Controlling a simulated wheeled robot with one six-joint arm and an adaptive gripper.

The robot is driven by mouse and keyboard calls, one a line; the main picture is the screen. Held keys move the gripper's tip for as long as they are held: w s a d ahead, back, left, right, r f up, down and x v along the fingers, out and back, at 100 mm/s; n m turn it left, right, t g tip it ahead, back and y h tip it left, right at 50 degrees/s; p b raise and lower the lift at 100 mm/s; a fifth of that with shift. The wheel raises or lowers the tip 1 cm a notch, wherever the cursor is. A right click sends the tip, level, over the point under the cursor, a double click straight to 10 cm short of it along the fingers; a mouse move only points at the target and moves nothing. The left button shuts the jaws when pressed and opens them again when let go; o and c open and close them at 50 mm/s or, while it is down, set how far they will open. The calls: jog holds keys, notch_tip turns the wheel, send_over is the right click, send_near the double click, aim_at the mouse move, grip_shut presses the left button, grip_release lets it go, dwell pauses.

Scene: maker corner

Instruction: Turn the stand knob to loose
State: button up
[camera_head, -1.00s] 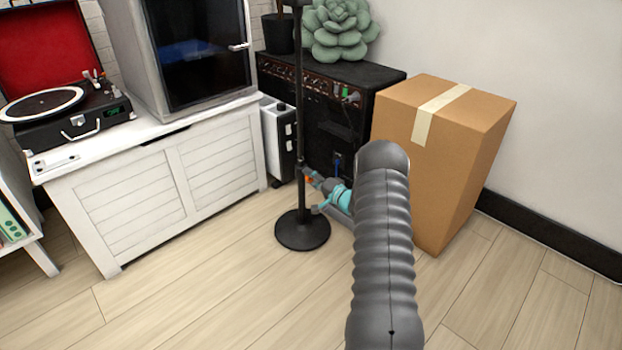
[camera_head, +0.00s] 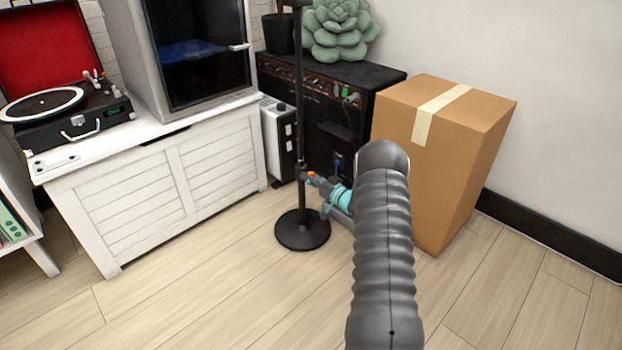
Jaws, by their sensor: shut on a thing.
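My gripper (camera_head: 311,177) is at the pole's clutch, a little above the base, and is shut on the stand knob. The knob itself is mostly hidden by the fingers; a small orange part (camera_head: 312,175) shows at the fingertips. My grey arm comes in from the lower right and hides part of the wrist.
A cardboard box (camera_head: 455,160) stands close to the right of my arm. A black amplifier (camera_head: 345,110) with a plant on top is behind the stand. A white cabinet (camera_head: 150,190) is at the left. The floor in front is clear.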

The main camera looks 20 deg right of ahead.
jog(key=shift+a+n, duration=0.1)
jog(key=shift+n, duration=0.5)
jog(key=o, duration=1.2)
jog(key=shift+w+a, duration=0.1)
jog(key=shift+c, duration=0.2)
jog(key=shift+d, duration=0.2)
jog(key=v, duration=1.2)
